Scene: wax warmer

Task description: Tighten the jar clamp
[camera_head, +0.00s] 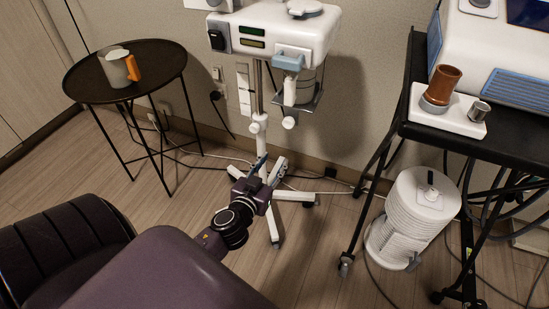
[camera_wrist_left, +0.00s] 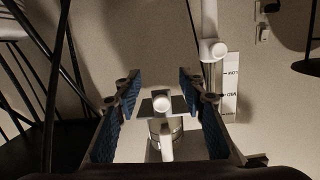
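A jar (camera_head: 305,88) hangs below the white machine, with a grey bracket plate (camera_head: 306,104) at its base. A white round knob (camera_head: 289,121) sits under the plate, and a blue-grey block (camera_head: 288,62) is above. My left gripper (camera_head: 268,168) is open and empty, below the knob in the head view. In the left wrist view, which looks upside down, the open fingers (camera_wrist_left: 160,88) stand either side of the white knob (camera_wrist_left: 161,102), apart from it. The jar (camera_wrist_left: 165,133) shows behind the knob, partly hidden. My right gripper is out of view.
The white machine (camera_head: 275,28) stands on a pole with a pole knob (camera_head: 259,123) and wheeled base. A round black table (camera_head: 82,82) with a mug (camera_head: 114,67) is left. A black cart (camera_head: 440,133) and a white ribbed cylinder (camera_head: 411,211) are right. Cables cross the floor.

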